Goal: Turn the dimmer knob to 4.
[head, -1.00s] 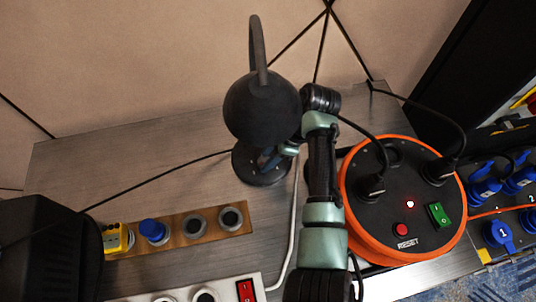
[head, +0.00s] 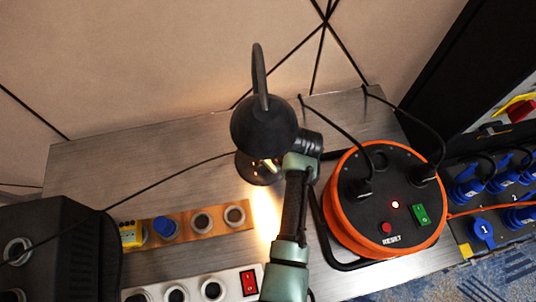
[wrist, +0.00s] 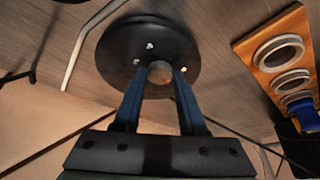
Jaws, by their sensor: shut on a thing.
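A black desk lamp (head: 264,124) stands on the metal table, its shade covering much of its round base in the head view. The base (wrist: 118,55) fills the upper middle of the wrist view. The small grey dimmer knob (wrist: 160,73) stands on the base, with a few white marks around it; I cannot read a number. My gripper (wrist: 161,76) is shut on the knob, one blue finger on each side. In the head view my arm reaches in from below, and its fingers are mostly hidden under the shade. Warm light falls on the table beside the base.
An orange cable reel (head: 338,218) stands right of my arm. A wooden socket strip (head: 188,226) with a blue plug and yellow plug lies left, and a white strip (head: 228,279) with a red switch lies in front. Cables cross the table.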

